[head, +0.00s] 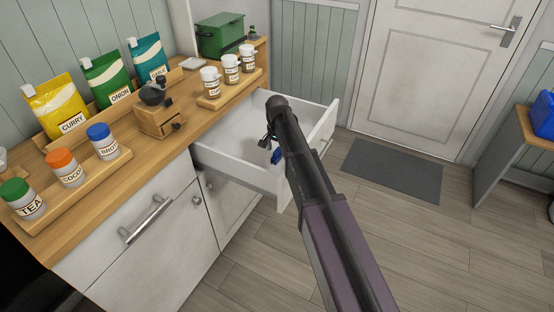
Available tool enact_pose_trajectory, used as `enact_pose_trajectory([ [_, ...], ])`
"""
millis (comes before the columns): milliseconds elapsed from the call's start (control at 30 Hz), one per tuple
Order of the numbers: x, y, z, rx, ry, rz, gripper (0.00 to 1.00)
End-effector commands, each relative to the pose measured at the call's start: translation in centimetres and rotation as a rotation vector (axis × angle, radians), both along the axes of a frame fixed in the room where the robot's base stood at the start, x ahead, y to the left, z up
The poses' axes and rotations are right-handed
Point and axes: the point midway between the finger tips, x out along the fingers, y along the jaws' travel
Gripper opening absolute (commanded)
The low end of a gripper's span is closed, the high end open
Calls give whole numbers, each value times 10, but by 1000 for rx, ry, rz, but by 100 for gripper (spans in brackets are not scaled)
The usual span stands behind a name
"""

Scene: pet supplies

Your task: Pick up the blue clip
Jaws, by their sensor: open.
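A small dark blue thing (276,157), which looks like the blue clip, shows at the left edge of my arm, over the open white drawer (240,171). My arm hides part of it, and its exact shape is too small to tell. My gripper (265,143) is open and points down into the drawer, just above and left of the blue thing. The arm covers much of the gripper. I cannot tell whether the gripper touches the blue thing.
The wooden counter (190,95) holds yellow, green and teal pouches, several labelled jars, a small grinder (160,112) and a green box (220,36). The drawer walls surround the gripper. The floor (400,245) is clear, with a grey mat (395,172) by the door.

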Motion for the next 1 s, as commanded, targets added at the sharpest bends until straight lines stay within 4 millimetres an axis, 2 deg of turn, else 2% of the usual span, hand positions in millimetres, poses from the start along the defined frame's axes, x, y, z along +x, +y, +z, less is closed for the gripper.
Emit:
enact_pose_trajectory([
  [100,0,0,-13,0,0,0,73],
  [300,0,0,-22,0,0,0,73],
  [967,0,0,-22,0,0,0,73],
  [1000,0,0,-22,0,0,0,64],
])
